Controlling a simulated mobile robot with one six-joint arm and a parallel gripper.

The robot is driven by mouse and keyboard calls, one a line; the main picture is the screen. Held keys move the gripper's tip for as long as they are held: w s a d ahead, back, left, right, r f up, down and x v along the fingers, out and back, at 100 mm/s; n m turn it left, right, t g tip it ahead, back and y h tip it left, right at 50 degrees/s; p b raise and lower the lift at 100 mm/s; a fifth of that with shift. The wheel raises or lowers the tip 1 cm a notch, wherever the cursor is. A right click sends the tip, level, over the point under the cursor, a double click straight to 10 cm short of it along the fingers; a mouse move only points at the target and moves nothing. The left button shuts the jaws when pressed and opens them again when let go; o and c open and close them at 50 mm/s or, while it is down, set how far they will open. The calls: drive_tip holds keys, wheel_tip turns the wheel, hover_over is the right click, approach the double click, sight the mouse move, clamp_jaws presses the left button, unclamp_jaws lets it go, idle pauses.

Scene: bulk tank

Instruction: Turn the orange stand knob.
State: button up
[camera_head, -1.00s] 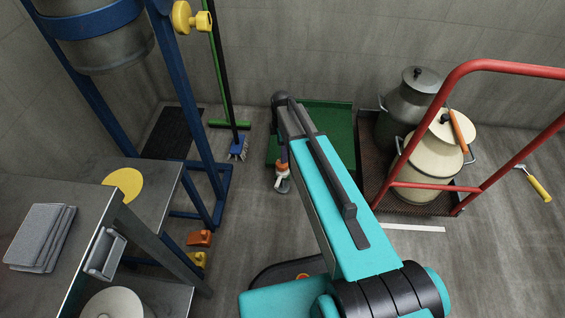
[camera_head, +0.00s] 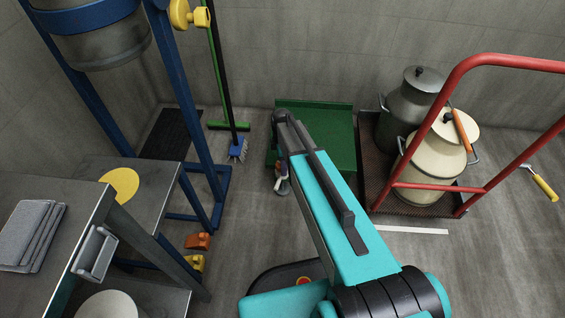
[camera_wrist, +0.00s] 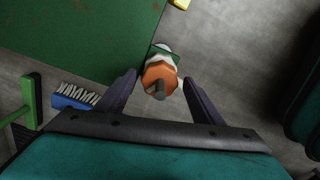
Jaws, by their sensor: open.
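In the wrist view an orange, many-sided knob (camera_wrist: 158,73) with a grey middle piece shows between my two dark fingertips. A white and green piece shows just beyond the knob. My gripper (camera_wrist: 160,77) is open, with one finger on each side of the knob and a gap visible on both sides. I cannot tell the height of the fingertips over it. In the head view my arm hides most of the gripper, and a small white part (camera_head: 281,184) shows below the arm's end.
A red-railed cart (camera_head: 430,190) with a grey can (camera_head: 402,105) and a cream can (camera_head: 437,160) stands right. A blue stand (camera_head: 197,120) with a yellow knob (camera_head: 183,17), a broom and a brush (camera_head: 238,149) are left.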

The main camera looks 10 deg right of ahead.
drive_tip(key=c, duration=1)
drive_tip(key=shift+c, duration=0.2)
drive_tip(key=shift+r+m+p, duration=0.15)
drive_tip(key=shift+m+p, duration=0.25)
drive_tip(key=shift+p, duration=0.15)
drive_tip(key=shift+m+p, duration=1.2)
drive_tip(key=m+p, duration=0.2)
drive_tip(key=m, duration=0.1)
drive_tip(key=m+p, duration=0.3)
drive_tip(key=m, duration=0.1)
drive_tip(key=shift+m, duration=0.3)
drive_tip(key=shift+m+p, duration=0.6)
drive_tip(key=shift+m, duration=0.9)
drive_tip(key=shift+a+f, duration=0.1)
drive_tip(key=shift+f, duration=0.1)
